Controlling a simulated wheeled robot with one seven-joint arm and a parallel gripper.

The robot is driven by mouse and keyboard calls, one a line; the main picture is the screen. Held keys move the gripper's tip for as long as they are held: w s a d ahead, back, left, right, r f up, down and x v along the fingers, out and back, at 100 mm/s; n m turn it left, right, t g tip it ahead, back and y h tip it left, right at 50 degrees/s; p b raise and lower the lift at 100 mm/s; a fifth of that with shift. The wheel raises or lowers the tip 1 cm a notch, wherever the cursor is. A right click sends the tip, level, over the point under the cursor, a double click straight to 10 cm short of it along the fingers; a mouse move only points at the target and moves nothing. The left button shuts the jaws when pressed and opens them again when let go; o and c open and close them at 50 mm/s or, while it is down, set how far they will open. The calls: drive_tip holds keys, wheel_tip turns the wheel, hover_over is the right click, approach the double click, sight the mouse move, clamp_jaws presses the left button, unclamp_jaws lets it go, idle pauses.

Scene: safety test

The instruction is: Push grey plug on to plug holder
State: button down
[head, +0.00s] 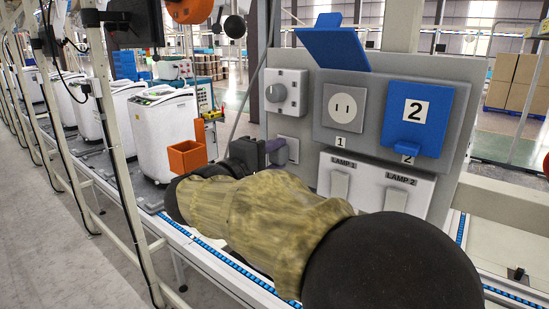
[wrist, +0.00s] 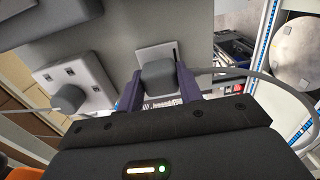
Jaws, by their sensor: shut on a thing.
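The grey plug (wrist: 158,75) is between the purple fingers of my gripper (wrist: 158,82) in the wrist view, with a finger on each side. My gripper is shut on it. The plug sits in front of the light plug holder plate (wrist: 152,52). It looks close to or touching the plate, but I cannot tell how far it is in. In the head view the plug holder (head: 291,142) is at the lower left of the grey panel, below the round knob. My gripper (head: 273,147) reaches it from the left, and the plug is mostly hidden there.
The panel (head: 310,120) also carries a knob box (head: 288,85), socket 1 (head: 343,104) under a raised blue cover (head: 333,45), a blue cover marked 2 (head: 417,117) and two lamp switches (head: 376,188). An orange bin (head: 187,157) stands left of my gripper. A cable (wrist: 235,72) runs right in the wrist view.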

drive_tip(key=shift+w+d, duration=0.35)
drive_tip(key=shift+w, duration=0.15)
idle(0.4)
drive_tip(key=c, duration=0.9)
unclamp_jaws()
drive_tip(key=shift+o, duration=0.2)
drive_tip(key=shift+s+a+f+b, duration=0.1)
drive_tip(key=shift+s+a+b, duration=0.3)
drive_tip(key=shift+b, duration=0.1)
drive_tip(key=b+v, duration=0.5)
drive_tip(key=v, duration=1.1)
drive_tip(key=shift+s, duration=0.2)
drive_tip(key=shift+w, duration=0.1)
